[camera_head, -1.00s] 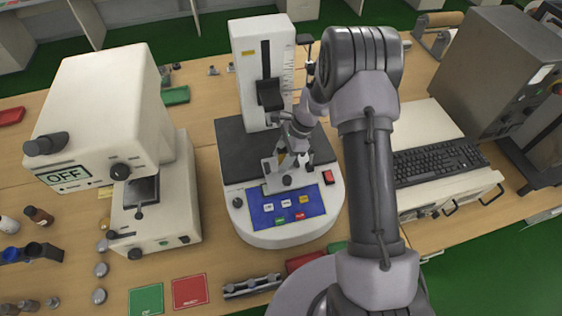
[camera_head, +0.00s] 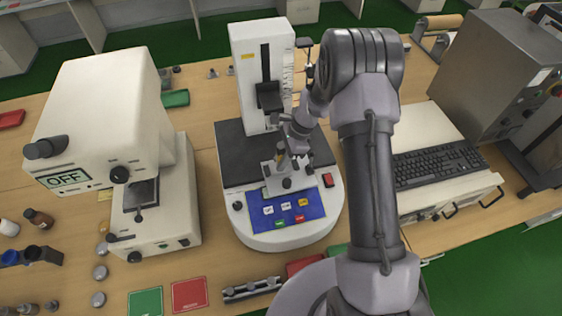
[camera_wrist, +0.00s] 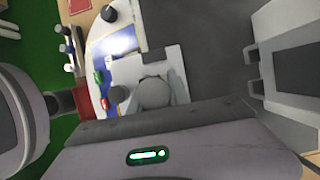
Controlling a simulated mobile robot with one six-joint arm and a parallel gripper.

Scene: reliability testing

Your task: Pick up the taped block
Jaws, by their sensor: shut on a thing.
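My gripper (camera_head: 293,158) is low over the white base of the test machine (camera_head: 265,240), just in front of its upright column. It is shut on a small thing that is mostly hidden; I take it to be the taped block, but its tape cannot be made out. The pale fixture plate (camera_head: 271,182) with a dark knob sits below the gripper, behind the blue button panel (camera_head: 262,212). The wrist view shows the fixture plate (camera_wrist: 178,56) and a grey rounded part; the fingertips and the block are not clear there.
A white instrument marked OFF (camera_head: 105,110) stands at left. A keyboard (camera_head: 437,163) and a grey cabinet (camera_head: 490,70) are at right. Green (camera_head: 146,302) and red (camera_head: 189,294) mats lie at the front, beside a metal rack (camera_head: 250,289).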

